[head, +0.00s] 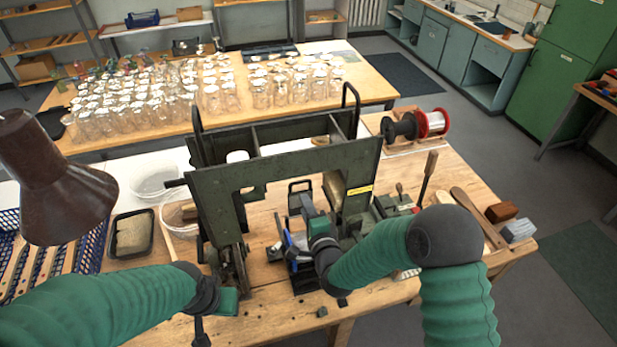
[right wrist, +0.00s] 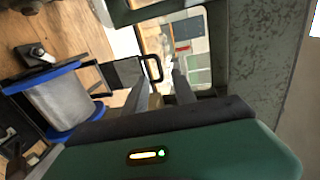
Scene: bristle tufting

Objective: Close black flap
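The black flap (right wrist: 124,72) shows in the right wrist view as a dark panel with a black loop handle (right wrist: 153,68) at its right edge. In the head view a small black frame (head: 300,187), which looks like the same part, stands up inside the dark green machine (head: 290,172). My right gripper (head: 307,204) is just in front of it. In the wrist view its two fingers (right wrist: 162,88) are apart, with the handle just beyond them; I see no grip on it. My left gripper (head: 215,318) hangs over the table's front edge, its fingertips unclear.
A spool with blue flanges (right wrist: 55,103) sits close beside my right gripper. The machine's frame surrounds the work area. A red-and-black spool (head: 430,123) stands behind right. Clear bowls (head: 155,180) and a brown lamp (head: 50,190) are at left. Many jars fill the back table (head: 370,85).

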